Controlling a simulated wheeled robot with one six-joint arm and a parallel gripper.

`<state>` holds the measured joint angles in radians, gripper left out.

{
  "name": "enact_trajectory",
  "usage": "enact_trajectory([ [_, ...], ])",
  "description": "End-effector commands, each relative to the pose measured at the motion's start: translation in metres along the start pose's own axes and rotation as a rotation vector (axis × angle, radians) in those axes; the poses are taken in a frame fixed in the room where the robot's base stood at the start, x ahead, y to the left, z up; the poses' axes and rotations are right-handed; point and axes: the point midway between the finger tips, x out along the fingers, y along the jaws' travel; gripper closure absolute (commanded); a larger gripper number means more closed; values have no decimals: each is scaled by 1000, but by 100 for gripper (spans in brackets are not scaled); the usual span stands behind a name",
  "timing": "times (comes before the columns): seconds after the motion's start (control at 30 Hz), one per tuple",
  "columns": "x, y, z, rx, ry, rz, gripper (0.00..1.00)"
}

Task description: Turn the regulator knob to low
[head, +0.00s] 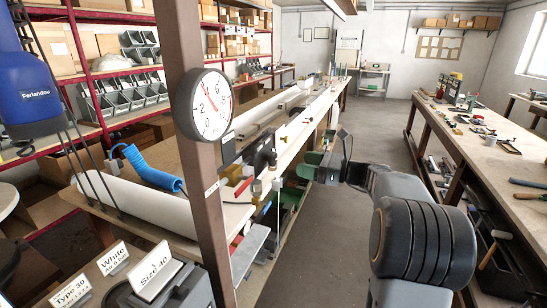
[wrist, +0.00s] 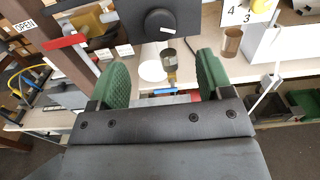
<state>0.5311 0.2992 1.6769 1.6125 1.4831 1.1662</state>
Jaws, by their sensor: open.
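The round black knob (wrist: 158,22) shows at the top middle of the wrist view, on a dark square block, with a small white mark near its lower edge. I take it for the regulator knob. In the head view the dark block (head: 264,152) stands along the bench edge, and knob detail is too small to read. My gripper (wrist: 163,70) has two green ribbed fingers, spread apart and empty. The knob lies beyond the fingertips, between their lines, and is not touched. In the head view my gripper (head: 310,164) is right of the block.
A dial gauge (head: 203,105) is fixed to the brown post (head: 206,180). A small bowl-like fitting (wrist: 170,68) hangs below the knob. A red handle (wrist: 65,41) and OPEN tag (wrist: 25,26) are at left, a brown cup (wrist: 231,41) at right. The aisle floor (head: 365,145) is clear.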

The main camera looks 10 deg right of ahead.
Motion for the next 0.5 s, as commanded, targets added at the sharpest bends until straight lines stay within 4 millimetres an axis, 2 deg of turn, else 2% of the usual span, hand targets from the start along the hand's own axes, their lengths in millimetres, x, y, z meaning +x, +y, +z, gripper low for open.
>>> enact_trajectory([
  [0.03, 12, 1, 2, 0, 0, 4, 27],
  [0.2, 45, 1, 1, -1, 2, 3, 27],
  [0.5, 90, 0, 0, -2, 4, 1, 27],
])
